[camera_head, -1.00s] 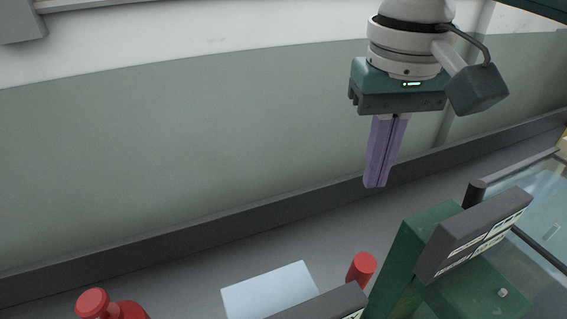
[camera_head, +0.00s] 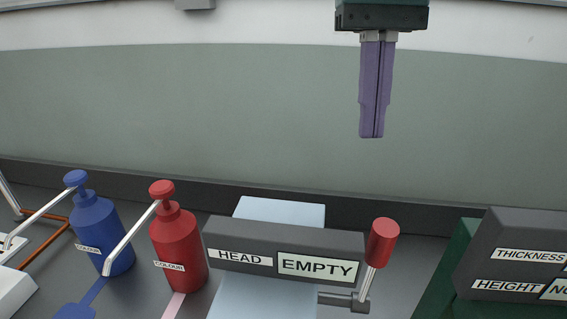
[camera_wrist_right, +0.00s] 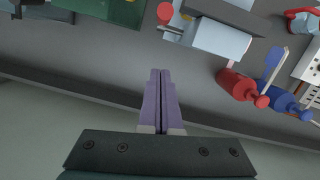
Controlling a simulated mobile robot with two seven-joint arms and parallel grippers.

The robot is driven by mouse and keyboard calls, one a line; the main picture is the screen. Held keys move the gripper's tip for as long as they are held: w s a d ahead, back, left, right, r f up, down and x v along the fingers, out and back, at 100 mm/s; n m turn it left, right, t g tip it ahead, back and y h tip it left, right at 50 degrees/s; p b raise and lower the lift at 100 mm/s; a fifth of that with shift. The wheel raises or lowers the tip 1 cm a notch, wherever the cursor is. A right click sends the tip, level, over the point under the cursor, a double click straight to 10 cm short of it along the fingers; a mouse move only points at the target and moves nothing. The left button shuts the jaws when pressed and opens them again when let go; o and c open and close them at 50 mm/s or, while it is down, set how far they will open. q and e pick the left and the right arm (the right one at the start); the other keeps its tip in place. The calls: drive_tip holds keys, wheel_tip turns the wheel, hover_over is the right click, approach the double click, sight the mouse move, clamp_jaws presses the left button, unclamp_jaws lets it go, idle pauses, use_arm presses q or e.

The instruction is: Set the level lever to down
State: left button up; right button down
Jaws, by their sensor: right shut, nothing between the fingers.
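A lever with a red cylindrical handle (camera_head: 382,242) stands at the right side of a dark box labelled HEAD and EMPTY (camera_head: 283,250). Its handle points up and leans slightly right, on a thin metal rod. No label saying level is readable on it. The red handle also shows in the right wrist view (camera_wrist_right: 165,12). My right gripper (camera_head: 371,137) is shut and empty, pointing down, in the air above and behind the lever and apart from it. Its purple fingers are together in the right wrist view (camera_wrist_right: 160,72). My left gripper is not in view.
A red pump bottle labelled COLOUR (camera_head: 178,250) and a blue pump bottle (camera_head: 100,232) stand left of the box. A dark panel labelled THICKNESS and HEIGHT (camera_head: 520,255) on a green housing stands at right. A wall (camera_head: 200,110) runs behind.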

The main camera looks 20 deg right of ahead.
sight(382, 234)
drive_tip(key=s+a+f+p, duration=0.1)
drive_tip(key=s+f+p, duration=0.1)
drive_tip(key=s+f, duration=0.3)
drive_tip(key=shift+a+f+p, duration=0.3)
drive_tip(key=shift+a+f, duration=0.1)
drive_tip(key=shift+f, duration=1.1)
drive_tip(key=shift+s, duration=0.1)
drive_tip(key=s+p, duration=0.1)
drive_tip(key=p, duration=0.2)
drive_tip(key=s+a+t+p, duration=0.1)
drive_tip(key=p, duration=0.1)
drive_tip(key=s+a+p, duration=0.1)
drive_tip(key=p, duration=0.2)
drive_tip(key=shift+r+h+p, duration=0.3)
drive_tip(key=shift+r+h, duration=0.05)
drive_tip(key=shift+h, duration=0.05)
drive_tip(key=shift+s+f, duration=0.15)
drive_tip(key=shift+s, duration=0.05)
drive_tip(key=shift+a+f, duration=0.1)
drive_tip(key=shift+f, duration=0.1)
